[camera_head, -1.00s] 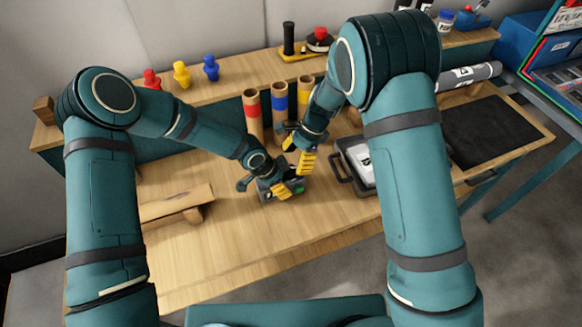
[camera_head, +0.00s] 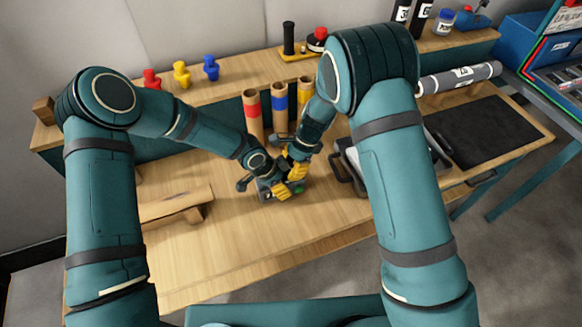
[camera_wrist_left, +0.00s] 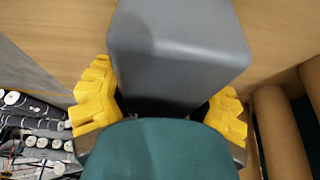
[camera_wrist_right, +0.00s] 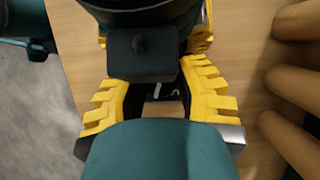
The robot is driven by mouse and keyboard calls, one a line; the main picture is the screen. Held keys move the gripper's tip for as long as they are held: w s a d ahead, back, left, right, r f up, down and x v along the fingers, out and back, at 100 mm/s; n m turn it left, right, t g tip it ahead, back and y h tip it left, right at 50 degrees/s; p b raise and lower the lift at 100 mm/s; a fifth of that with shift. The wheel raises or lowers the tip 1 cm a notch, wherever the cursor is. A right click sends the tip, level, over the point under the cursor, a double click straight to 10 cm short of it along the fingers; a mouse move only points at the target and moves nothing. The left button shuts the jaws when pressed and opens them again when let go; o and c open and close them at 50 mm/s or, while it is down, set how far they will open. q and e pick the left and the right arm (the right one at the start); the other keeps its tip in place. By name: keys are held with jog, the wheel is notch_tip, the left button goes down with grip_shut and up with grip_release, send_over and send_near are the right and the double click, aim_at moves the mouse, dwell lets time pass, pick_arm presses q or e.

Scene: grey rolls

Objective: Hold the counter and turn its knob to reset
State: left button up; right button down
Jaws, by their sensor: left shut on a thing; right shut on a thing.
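The counter (camera_head: 266,193) is a small grey box with a green spot, on the wooden table in the head view. My left gripper (camera_head: 281,190) is shut on its body; the grey body fills the space between the yellow fingers in the left wrist view (camera_wrist_left: 175,55). My right gripper (camera_head: 295,168) is shut at the counter's right end, beside the left gripper. In the right wrist view, its yellow fingers (camera_wrist_right: 163,105) close around a spot mostly hidden by dark parts. The knob itself cannot be made out.
Cardboard tubes with red (camera_head: 253,115), blue (camera_head: 279,108) and yellow bands stand just behind the grippers. A dark tray (camera_head: 343,172) is close on the right. A wooden rest (camera_head: 178,206) lies left. The table front is clear.

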pick_arm(q)
jog(key=shift+d, duration=0.1)
pick_arm(e)
jog(key=shift+n+g+h, duration=0.3)
jog(key=shift+n+g, duration=0.3)
jog(key=shift+n, duration=0.9)
pick_arm(q)
jog(key=shift+r, duration=0.1)
pick_arm(e)
jog(key=c, duration=0.6)
grip_release()
jog(key=v, duration=1.2)
